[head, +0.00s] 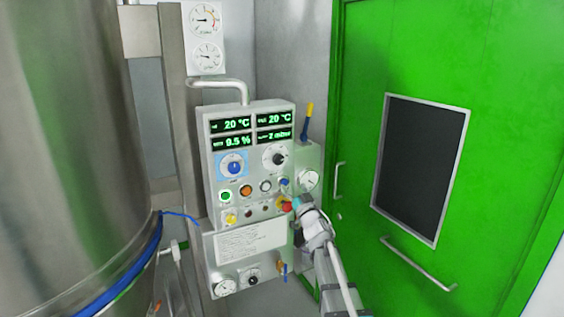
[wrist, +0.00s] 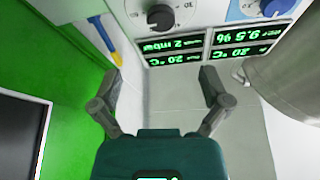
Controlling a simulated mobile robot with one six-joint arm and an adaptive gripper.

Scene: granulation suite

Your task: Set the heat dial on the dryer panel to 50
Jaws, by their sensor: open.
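The dryer panel (head: 202,150) is a pale box on a wall post with green displays reading 20 °C, 20 °C, 9.5 % and 2 mbar. Below them are a blue-backed dial (head: 235,165) at left and a black-knobbed dial (head: 275,157) at right. Their small labels are too blurred to tell which is heat. The wrist view shows the panel upside down, with the black dial (wrist: 160,16) and the blue dial (wrist: 270,9) cut by the top edge. My gripper (wrist: 157,86) is open and empty; in the head view my gripper (head: 301,203) is at the panel's lower right.
Several buttons (head: 246,190) and a red-and-yellow knob (head: 285,205) sit below the dials, close to my gripper. A yellow-and-blue lever (head: 307,118) rises at right. A steel vessel (head: 75,120) stands left, a green door (head: 365,70) right.

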